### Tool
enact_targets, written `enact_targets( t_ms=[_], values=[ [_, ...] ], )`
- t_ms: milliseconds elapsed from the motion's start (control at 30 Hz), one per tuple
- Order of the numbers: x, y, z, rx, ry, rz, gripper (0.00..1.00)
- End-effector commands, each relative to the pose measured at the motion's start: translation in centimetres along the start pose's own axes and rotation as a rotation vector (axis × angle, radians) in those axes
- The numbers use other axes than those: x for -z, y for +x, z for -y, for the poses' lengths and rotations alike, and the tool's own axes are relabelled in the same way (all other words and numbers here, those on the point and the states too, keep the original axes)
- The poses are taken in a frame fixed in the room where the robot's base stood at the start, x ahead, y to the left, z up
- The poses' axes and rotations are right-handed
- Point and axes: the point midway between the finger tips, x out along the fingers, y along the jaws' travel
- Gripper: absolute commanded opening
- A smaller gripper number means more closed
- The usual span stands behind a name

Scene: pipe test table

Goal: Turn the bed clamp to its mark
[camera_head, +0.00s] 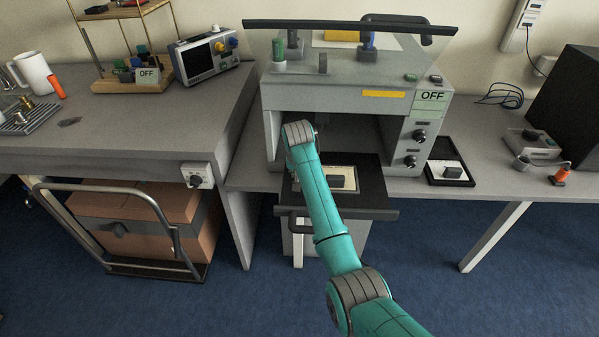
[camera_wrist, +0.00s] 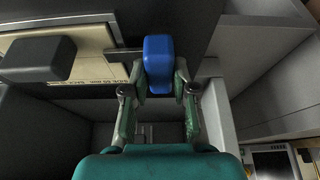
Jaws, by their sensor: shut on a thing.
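In the wrist view my gripper (camera_wrist: 160,84) is shut on a blue knob (camera_wrist: 158,55), which I take to be the bed clamp. Its two green fingers press on the knob from both sides. The knob sits at the edge of the dark bed (camera_wrist: 190,18), next to a cream plate (camera_wrist: 98,68) with small printed text. A dark block (camera_wrist: 40,58) lies on that plate. In the head view my arm hides the gripper and the knob; the plate's dark block (camera_head: 337,181) shows on the pulled-out bed (camera_head: 373,200). I cannot make out the clamp's mark.
The grey machine (camera_head: 335,97) stands around the bed, with an OFF sign (camera_head: 432,96) and a raised clear cover (camera_head: 350,45). A black tray (camera_head: 463,173) with a block lies to its right. A cart with a carton (camera_head: 150,215) stands at the left.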

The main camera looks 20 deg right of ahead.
Motion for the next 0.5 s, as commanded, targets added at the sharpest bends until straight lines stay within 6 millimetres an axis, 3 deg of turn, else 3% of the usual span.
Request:
enact_targets(
  t_ms=[500],
  values=[
    [-0.02, 0.01, 0.02, -0.013, 0.034, 0.001, 0.0]
  ],
)
